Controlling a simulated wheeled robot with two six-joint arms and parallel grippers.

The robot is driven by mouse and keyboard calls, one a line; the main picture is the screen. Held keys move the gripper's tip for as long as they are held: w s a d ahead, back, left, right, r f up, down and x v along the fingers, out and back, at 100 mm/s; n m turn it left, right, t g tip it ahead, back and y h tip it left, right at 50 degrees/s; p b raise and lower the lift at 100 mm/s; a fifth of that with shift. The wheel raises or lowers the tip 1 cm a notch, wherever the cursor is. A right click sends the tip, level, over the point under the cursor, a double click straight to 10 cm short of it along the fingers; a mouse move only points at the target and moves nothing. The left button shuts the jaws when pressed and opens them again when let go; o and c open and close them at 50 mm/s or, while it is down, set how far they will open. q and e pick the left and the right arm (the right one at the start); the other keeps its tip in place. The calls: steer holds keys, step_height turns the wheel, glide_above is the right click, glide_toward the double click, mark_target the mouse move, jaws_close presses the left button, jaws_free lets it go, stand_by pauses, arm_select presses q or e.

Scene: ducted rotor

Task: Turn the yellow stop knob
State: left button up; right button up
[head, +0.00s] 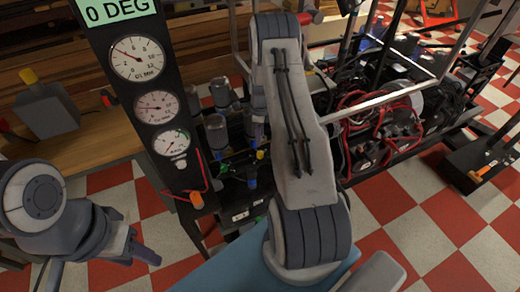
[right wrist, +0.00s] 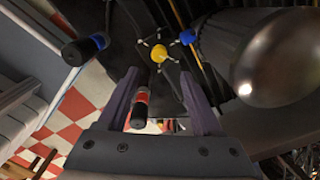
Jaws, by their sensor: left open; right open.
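The yellow stop knob (right wrist: 158,53) shows in the right wrist view, with small pale prongs around it on a dark panel. My right gripper (right wrist: 159,80) is open, its two fingers pointing toward the knob. The knob appears just beyond the fingertips, roughly centred between them, and nothing is gripped. In the head view my right arm covers the middle, and I cannot make out the right gripper there. My left gripper (head: 140,254) is open and empty at the lower left of the head view, over the floor and away from the rig.
A black handle with a red band (right wrist: 140,108) shows between my right fingers. A blue-banded handle (right wrist: 86,48), a blue knob (right wrist: 188,36) and a large dark rounded body (right wrist: 282,62) are close by. A gauge panel (head: 154,106) stands left of my right arm.

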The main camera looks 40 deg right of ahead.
mark_target(260, 153)
steer(key=n, duration=0.6)
steer(key=f+n+p, duration=0.1)
steer(key=n, duration=0.8)
steer(key=shift+s+f, duration=0.1)
steer(key=shift+f, duration=0.25)
steer(key=n, duration=0.4)
steer(key=shift+f+n+p, duration=0.35)
steer(key=shift+n+p, duration=0.05)
step_height(260, 153, down, 8)
steer(key=shift+r+b, duration=0.25)
steer(key=shift+b, duration=0.05)
jaws_close()
